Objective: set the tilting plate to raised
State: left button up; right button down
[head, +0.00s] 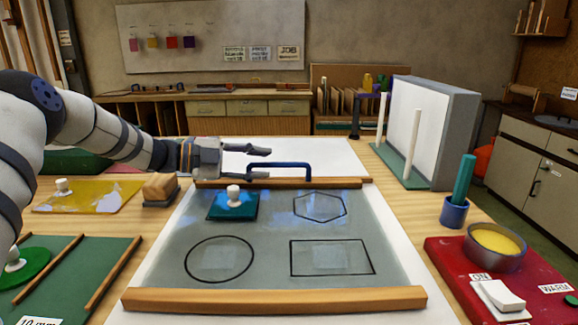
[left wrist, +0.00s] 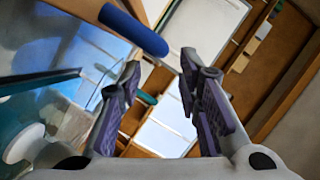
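The tilting plate (head: 270,235) is a grey, glassy sheet with black outlines of a circle, a rectangle and a hexagon. It looks to lie flat on the table, with a wooden rail along its near edge and another at its far edge. A blue bar handle (head: 280,164) stands at the far edge. My left gripper (head: 266,163) is open with its fingers pointing right, at the handle's left end. In the left wrist view the blue handle (left wrist: 135,29) lies just beyond the open fingertips (left wrist: 160,65), apparently not gripped. My right gripper is out of view.
A teal square with a white knob (head: 233,197) sits on the plate. A wooden block (head: 160,188) and a yellow sheet (head: 90,196) lie to its left. A red base (head: 455,270) with a yellow-filled pot and a blue cup (head: 454,212) stand right. A white upright board (head: 420,125) stands back right.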

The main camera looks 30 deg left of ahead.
aim_at(277, 165)
pick_arm(q)
jog(key=x, duration=0.5)
jog(key=shift+w+d+f+b, duration=0.2)
jog(key=shift+w+f+b, duration=0.05)
jog(key=shift+f+b, duration=0.2)
jog(key=shift+w+d+r, duration=0.15)
jog(key=shift+w+d, duration=0.15)
jog(key=shift+w, duration=0.1)
grip_shut()
